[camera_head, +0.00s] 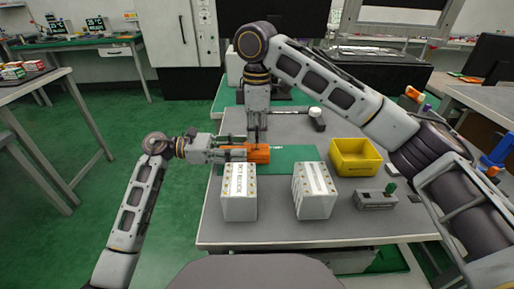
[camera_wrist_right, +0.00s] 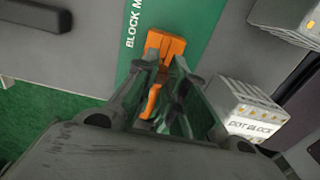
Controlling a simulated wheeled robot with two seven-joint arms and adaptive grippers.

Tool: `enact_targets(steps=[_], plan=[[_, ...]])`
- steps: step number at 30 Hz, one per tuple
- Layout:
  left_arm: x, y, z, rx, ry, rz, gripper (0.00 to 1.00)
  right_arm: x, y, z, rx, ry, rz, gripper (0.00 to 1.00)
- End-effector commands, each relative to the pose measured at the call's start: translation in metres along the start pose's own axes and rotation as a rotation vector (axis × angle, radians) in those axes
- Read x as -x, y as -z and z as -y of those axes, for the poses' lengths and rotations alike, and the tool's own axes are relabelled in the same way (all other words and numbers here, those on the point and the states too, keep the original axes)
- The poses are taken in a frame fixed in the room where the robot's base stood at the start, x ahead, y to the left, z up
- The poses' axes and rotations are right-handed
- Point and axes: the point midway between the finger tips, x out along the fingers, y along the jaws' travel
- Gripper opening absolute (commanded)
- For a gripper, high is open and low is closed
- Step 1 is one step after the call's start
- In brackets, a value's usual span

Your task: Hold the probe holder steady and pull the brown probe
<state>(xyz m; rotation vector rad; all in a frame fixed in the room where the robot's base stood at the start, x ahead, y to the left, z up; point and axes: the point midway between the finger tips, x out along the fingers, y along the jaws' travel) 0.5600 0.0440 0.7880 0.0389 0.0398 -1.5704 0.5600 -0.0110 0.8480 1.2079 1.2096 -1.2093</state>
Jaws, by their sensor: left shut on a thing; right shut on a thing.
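The orange probe holder (camera_head: 258,153) lies on the green mat near the table's left side. My left gripper (camera_head: 236,151) reaches in from the left and is shut on the holder's left part. My right gripper (camera_head: 256,138) points straight down over the holder, with its fingers closed at the holder's upper edge. In the right wrist view, the orange holder (camera_wrist_right: 165,45) shows beyond and beside the right fingers (camera_wrist_right: 178,80). The brown probe cannot be made out; the right fingers hide the spot they grip.
Two white blocks stand in front, a left one (camera_head: 239,196) and a right one (camera_head: 314,192). A yellow bin (camera_head: 355,157) and a grey box with a green knob (camera_head: 375,199) are to the right. The green mat (camera_head: 297,154) is clear right of the holder.

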Motion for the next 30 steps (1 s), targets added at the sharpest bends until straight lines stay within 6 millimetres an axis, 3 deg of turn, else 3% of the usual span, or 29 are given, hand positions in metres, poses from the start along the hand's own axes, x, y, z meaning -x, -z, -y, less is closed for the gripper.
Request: enact_targets(steps=[30], plan=[[0.0, 0.0, 0.0, 0.0, 0.0, 0.0, 0.11, 0.025, 0.0, 0.0, 0.0, -0.001, 0.0, 0.0]])
